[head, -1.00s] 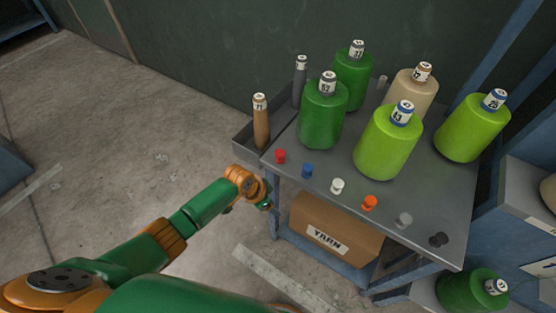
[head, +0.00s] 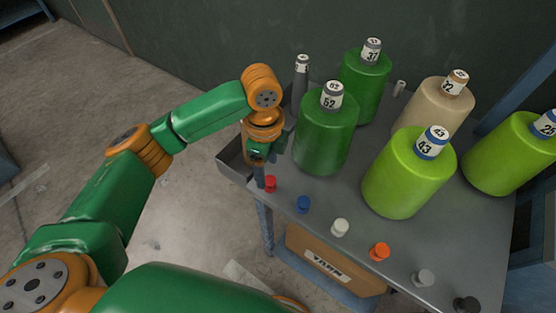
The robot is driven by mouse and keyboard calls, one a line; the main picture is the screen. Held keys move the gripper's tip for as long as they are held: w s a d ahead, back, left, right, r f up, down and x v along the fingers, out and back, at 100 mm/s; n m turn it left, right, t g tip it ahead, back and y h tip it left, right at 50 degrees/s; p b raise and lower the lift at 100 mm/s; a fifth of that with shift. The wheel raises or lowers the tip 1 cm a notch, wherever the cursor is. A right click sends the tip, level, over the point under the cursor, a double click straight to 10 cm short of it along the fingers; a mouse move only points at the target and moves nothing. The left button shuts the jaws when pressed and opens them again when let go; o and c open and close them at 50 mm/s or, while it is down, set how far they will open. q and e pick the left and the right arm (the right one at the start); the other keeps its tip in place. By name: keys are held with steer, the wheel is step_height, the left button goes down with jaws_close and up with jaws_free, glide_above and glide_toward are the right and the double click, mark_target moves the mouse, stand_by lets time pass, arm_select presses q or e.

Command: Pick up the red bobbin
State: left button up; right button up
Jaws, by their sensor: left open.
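The red bobbin (head: 270,184) is small and stands upright near the left front corner of the grey table top (head: 330,195), at the left end of a row of small bobbins. My left gripper (head: 262,180) points down just beside the red bobbin, on its left in the picture. It is open and nothing shows between its fingers. The fingertips are small and dark, so I cannot tell whether they touch the bobbin. My right gripper is not in view.
Blue (head: 303,204), white (head: 340,228), orange (head: 380,251), grey (head: 423,278) and black (head: 466,304) bobbins continue the row. A light green cone (head: 405,180) stands further right. A yarn box (head: 330,262) sits below.

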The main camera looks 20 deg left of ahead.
mark_target(269, 180)
arm_select(q)
steer(key=shift+w+f, duration=0.2)
steer(key=shift+w, duration=0.1)
steer(key=f, duration=0.6)
steer(key=shift+s, duration=0.3)
steer(key=shift+w+f, duration=0.2)
steer(key=shift+s+r, duration=0.1)
jaws_close()
